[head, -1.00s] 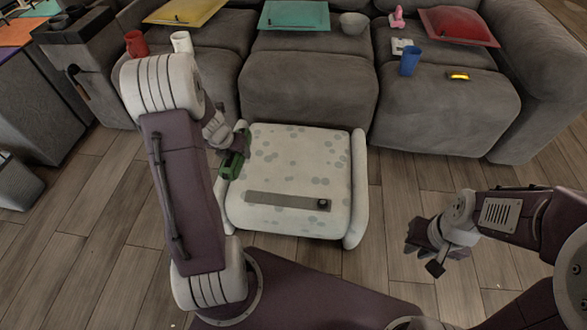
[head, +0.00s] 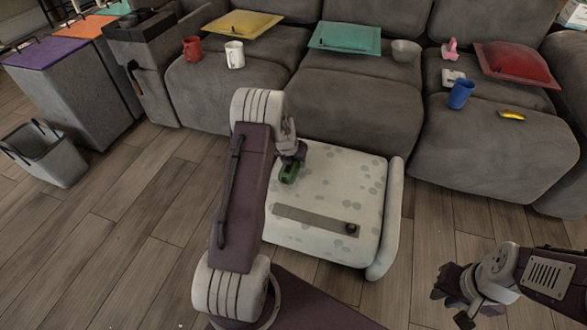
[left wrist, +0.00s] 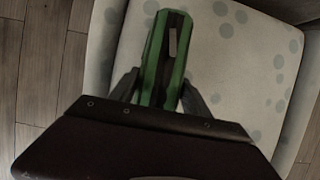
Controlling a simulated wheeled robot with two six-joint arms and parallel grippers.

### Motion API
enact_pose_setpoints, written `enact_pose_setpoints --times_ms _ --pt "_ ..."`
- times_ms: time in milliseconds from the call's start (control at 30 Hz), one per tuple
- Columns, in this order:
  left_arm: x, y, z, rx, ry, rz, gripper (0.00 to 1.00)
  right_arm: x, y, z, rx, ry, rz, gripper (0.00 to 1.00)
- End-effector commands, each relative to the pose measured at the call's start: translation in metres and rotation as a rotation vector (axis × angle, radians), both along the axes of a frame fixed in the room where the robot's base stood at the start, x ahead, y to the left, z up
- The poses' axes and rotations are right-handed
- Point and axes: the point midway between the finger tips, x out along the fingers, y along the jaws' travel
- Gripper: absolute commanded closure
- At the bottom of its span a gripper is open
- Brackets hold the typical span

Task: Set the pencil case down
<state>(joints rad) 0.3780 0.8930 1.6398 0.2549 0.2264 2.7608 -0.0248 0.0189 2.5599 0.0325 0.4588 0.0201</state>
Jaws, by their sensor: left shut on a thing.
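The green pencil case (head: 289,173) is in my left gripper (head: 293,160), at the far left part of the pale spotted footstool (head: 335,180). In the left wrist view the pencil case (left wrist: 166,58) stands out long and narrow between the two grey fingers (left wrist: 160,92), which are shut on it. The footstool's top (left wrist: 235,70) lies beneath it there. I cannot tell whether the case touches the top. My left arm hides the footstool's left side in the head view. My right gripper (head: 452,300) is empty and looks open, over the floor right of the footstool.
A grey strip with a dark knob (head: 315,219) lies across the footstool's near part; the top beyond it is bare. A grey sofa (head: 365,115) behind carries cushions, cups and a bowl (head: 406,50). Bins (head: 47,153) stand at left on the wooden floor.

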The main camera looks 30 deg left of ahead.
Motion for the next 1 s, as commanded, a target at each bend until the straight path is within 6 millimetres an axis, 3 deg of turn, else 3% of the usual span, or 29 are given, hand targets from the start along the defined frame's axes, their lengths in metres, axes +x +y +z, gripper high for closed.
enact_pose_setpoints --times_ms 33,167,233,267,500,533,600,900,1000 --pt "0.0 0.0 -0.014 0.0 0.001 0.0 0.92 0.0 0.0 -0.013 0.0 0.0 0.0 0.8" --pt "0.0 0.0 -0.04 0.0 0.0 0.001 0.92 0.0 0.0 -0.038 0.0 0.0 0.0 0.8" --pt "0.0 0.0 -0.041 0.0 -0.001 0.001 0.92 0.0 0.0 -0.039 0.0 0.001 0.0 0.8" --pt "0.0 0.0 -0.039 0.0 -0.001 0.001 0.99 0.0 0.0 -0.038 0.0 0.001 0.0 0.8" --pt "-0.001 0.0 -0.038 -0.001 0.001 0.002 0.99 0.0 0.0 -0.034 0.0 0.0 0.0 0.8" --pt "-0.001 0.0 -0.039 -0.002 0.001 0.001 0.42 0.0 0.0 -0.034 0.0 0.0 0.0 0.8" --pt "-0.001 0.0 -0.039 -0.002 0.001 0.001 0.22 0.0 0.0 -0.034 0.0 0.0 0.0 0.8" --pt "-0.001 0.0 -0.038 -0.001 0.0 0.001 0.22 0.0 0.0 -0.034 0.0 0.0 0.0 0.8" --pt "-0.004 -0.001 -0.024 -0.001 0.001 0.002 0.22 0.0 0.0 -0.025 0.0 0.0 0.0 0.8"
